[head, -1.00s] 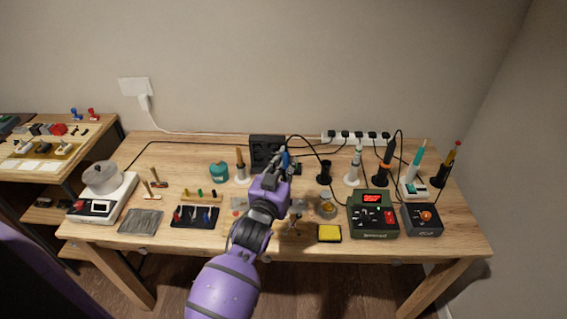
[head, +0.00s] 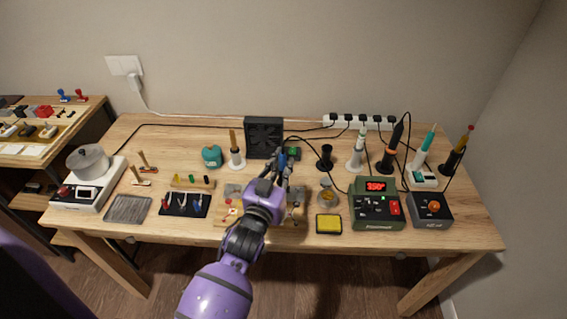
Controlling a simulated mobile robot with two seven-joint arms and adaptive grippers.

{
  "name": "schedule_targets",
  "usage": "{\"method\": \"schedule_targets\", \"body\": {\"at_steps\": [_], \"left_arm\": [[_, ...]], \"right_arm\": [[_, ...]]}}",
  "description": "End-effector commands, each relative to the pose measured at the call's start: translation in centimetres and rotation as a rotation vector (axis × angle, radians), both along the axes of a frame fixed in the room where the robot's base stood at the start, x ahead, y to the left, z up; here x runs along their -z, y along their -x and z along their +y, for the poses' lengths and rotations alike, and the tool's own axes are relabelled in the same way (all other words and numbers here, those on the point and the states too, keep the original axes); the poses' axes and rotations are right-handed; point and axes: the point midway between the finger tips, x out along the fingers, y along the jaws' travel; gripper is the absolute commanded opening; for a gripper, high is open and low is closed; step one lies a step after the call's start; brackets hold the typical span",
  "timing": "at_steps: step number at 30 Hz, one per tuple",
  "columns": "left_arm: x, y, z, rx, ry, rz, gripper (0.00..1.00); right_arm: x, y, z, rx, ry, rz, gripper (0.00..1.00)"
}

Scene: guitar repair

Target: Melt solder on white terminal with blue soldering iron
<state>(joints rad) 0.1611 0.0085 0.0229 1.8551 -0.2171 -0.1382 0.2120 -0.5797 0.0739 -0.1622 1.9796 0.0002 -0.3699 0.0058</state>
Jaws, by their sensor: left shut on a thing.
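My left gripper (head: 283,165) is shut on the blue soldering iron (head: 283,158), of which only a short blue part shows between the fingers. It is over the middle of the workbench, in front of the black fan box. A wooden board (head: 290,219) with small parts lies under and beside my forearm, which hides much of it. I cannot pick out the white terminal or the iron's tip. My right gripper is not in view.
A black stand (head: 325,160) is empty. Other irons stand at the right, behind the green solder station (head: 377,210) and dark control box (head: 430,208). A yellow sponge (head: 328,224) lies at the front. The black fan box (head: 264,138) stands behind my gripper. Cables run along the back.

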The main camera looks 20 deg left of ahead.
Motion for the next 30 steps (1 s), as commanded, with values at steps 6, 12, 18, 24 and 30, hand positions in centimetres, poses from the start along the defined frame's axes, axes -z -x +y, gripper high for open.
{"method": "schedule_targets", "body": {"at_steps": [6,12,18,24,30], "left_arm": [[-0.16,-0.02,-0.01,0.000,0.001,-0.002,0.00],[-0.14,-0.01,-0.01,0.000,0.001,-0.001,0.00],[-0.12,0.03,0.01,0.000,0.001,-0.001,0.00],[0.00,0.06,0.01,0.000,0.001,-0.001,0.00],[0.01,0.06,0.00,0.000,0.001,-0.001,0.00]], "right_arm": [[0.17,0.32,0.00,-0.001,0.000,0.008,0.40],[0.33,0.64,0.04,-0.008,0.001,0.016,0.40],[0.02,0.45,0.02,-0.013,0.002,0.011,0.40],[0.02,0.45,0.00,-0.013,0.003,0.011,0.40],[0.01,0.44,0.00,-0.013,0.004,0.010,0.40]]}}
